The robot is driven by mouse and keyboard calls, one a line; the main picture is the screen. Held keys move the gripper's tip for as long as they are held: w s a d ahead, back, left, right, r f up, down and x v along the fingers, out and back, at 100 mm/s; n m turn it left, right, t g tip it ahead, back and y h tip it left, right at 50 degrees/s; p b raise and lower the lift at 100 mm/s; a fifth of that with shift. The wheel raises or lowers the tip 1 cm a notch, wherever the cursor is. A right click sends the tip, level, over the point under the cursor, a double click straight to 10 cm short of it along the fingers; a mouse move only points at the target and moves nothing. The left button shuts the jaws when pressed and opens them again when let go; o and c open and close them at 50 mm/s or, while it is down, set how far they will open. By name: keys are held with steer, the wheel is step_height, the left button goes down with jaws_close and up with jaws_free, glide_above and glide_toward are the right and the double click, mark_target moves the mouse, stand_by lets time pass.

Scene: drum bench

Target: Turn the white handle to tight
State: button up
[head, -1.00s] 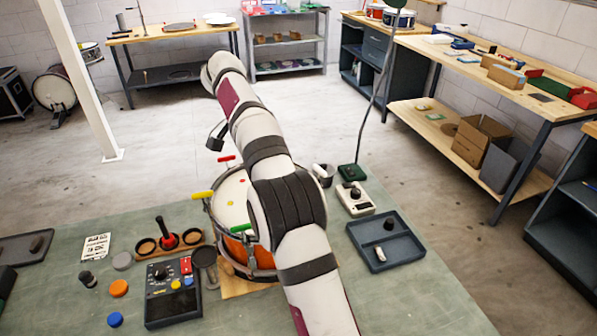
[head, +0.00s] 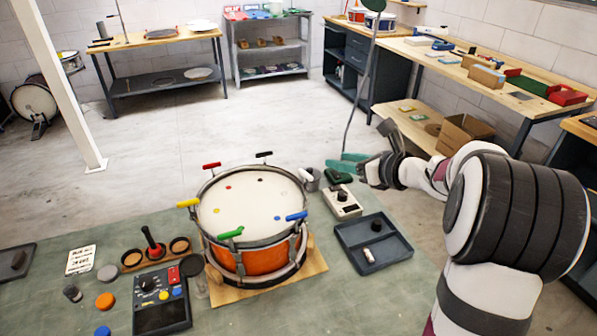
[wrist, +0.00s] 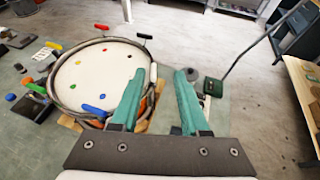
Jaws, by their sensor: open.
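The white handle (head: 305,174) sticks out from the far right rim of the orange drum (head: 245,263). In the wrist view the white handle (wrist: 153,72) appears just past my left fingertip, between the two fingers in the picture. My gripper (head: 347,161) has teal fingers, is open and empty, and is to the right of the handle, apart from it in the head view. In the wrist view my gripper (wrist: 160,76) points towards the drum's right edge. Marks on the handle's tightness are not visible.
Other handles on the rim are red (head: 212,165), black (head: 264,154), yellow (head: 188,203), green (head: 231,233) and blue (head: 296,216). A grey cup (head: 313,184), a beige knob box (head: 343,208) and a dark tray (head: 396,256) stand right of the drum.

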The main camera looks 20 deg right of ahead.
glide_toward(299, 171)
steer(key=shift+n+y, duration=0.3)
steer(key=shift+n, duration=0.1)
steer(key=x, duration=0.7)
steer(key=d+x, duration=0.1)
steer(key=x, duration=0.3)
steer(key=shift+w+f, duration=0.15)
steer(key=shift+f, duration=0.25)
steer(key=shift+c, duration=0.3)
jaws_close()
